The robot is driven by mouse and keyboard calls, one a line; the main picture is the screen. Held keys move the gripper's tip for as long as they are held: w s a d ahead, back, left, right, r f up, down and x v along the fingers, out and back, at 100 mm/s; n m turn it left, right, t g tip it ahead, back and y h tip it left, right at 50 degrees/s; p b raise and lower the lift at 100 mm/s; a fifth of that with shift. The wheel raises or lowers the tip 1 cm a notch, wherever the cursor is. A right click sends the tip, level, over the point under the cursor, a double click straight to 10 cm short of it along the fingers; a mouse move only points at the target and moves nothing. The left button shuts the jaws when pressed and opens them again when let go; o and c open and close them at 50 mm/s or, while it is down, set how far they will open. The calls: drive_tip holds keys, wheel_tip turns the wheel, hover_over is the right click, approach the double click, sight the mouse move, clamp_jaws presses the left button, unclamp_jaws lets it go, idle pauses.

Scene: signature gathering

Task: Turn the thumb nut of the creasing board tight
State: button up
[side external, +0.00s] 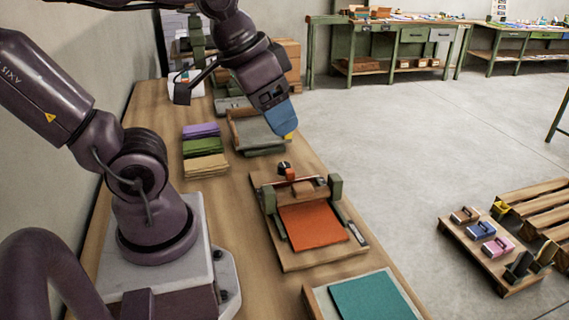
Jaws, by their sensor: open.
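The creasing board (325,257) lies on the bench as a wooden base with two green posts (335,187) and a bar between them. An orange sheet (312,226) lies flat on it. A small black and orange knob (285,169) stands at the board's back edge; it may be the thumb nut, but it is too small to tell. My gripper (289,134) is above and behind the board, pointing down, apart from the knob. It is open, with nothing visible between its fingers; the fingertips are small and partly hidden by the blue hand.
Behind the board is a wooden tray (235,134) with a grey sheet. Purple, green and tan stacks (203,147) lie to the left. A tray with a teal sheet (372,300) is in front. The bench's right edge runs close beside the board.

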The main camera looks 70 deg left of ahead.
drive_tip(key=w+a+f+n+g, duration=0.2)
drive_tip(key=w+a+f+n, duration=0.1)
drive_tip(key=a, duration=0.3)
drive_tip(key=w+a+f+n+g, duration=0.2)
drive_tip(key=w+a+f+n, duration=0.15)
drive_tip(key=a, duration=0.35)
drive_tip(key=n, duration=1.1)
approach(284, 164)
drive_tip(key=shift+g, duration=0.4)
drive_tip(key=f, duration=0.9)
drive_tip(key=shift+w, duration=0.35)
drive_tip(key=shift+c, duration=0.4)
drive_tip(key=c, duration=0.8)
drive_tip(key=shift+m, duration=0.25)
drive_tip(key=shift+c, duration=0.2)
